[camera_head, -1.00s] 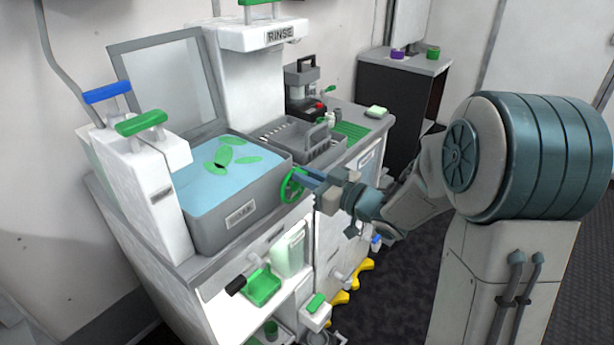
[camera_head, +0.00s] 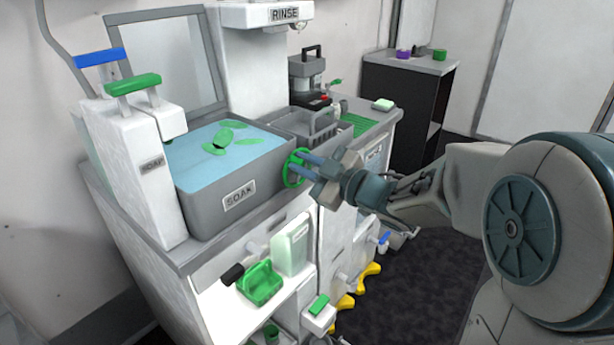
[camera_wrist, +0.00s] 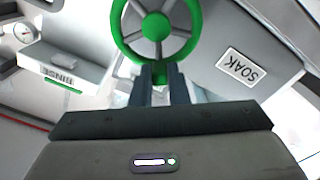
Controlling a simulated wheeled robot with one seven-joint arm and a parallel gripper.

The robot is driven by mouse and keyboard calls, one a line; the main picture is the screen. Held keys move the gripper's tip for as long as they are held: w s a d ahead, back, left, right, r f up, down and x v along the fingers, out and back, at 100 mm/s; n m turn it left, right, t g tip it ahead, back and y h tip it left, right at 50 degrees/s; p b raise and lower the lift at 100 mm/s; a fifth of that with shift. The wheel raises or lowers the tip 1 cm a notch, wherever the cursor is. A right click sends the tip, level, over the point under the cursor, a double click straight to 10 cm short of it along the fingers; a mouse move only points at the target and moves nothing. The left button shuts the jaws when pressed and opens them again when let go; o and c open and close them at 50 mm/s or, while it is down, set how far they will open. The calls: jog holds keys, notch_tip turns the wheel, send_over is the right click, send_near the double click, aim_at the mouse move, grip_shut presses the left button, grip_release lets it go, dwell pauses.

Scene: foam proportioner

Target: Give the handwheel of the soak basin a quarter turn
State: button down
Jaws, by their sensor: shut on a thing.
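The soak basin (camera_head: 213,207) is a grey box of blue water with floating green leaf shapes and a "SOAK" label. Its green handwheel (camera_head: 288,172) sits at the basin's right front corner. The fingertips partly hide the rim there.
A grey caddy (camera_head: 318,128) stands right of the basin. A soap dispenser (camera_head: 135,165) with a green handle (camera_head: 133,84) stands left. Below are a green tray (camera_head: 262,285) and yellow feet (camera_head: 369,273). A dark cabinet (camera_head: 398,105) stands behind. Open floor lies to the right.

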aim_at(286, 178)
jog(key=n+b, duration=0.2)
jog(key=f+n+b, duration=0.1)
jog(key=b, duration=0.2)
jog(key=s+f+n+b, duration=0.1)
jog(key=n+b, duration=0.1)
jog(key=shift+a+f+n, duration=0.15)
jog(key=shift+a+n, duration=0.15)
jog(key=shift+a, duration=0.1)
jog(key=n+b, duration=0.2)
jog(key=b, duration=0.1)
jog(key=f+n+b, duration=0.1)
jog(key=b, duration=0.1)
jog(key=shift+s+a+f+n, duration=0.1)
jog(key=shift+s+n, duration=0.15)
jog(key=shift+n, duration=0.15)
jog(key=shift+f+n+b, duration=0.15)
jog(key=shift+n+b, duration=0.65)
jog(key=shift+b, duration=0.25)
jog(key=c, duration=1.4)
grip_release()
jog(key=shift+s, duration=0.1)
jog(key=p+v, duration=0.3)
jog(key=v, duration=1)
jog(key=shift+s+d, duration=0.15)
jog(key=shift+d, duration=0.15)
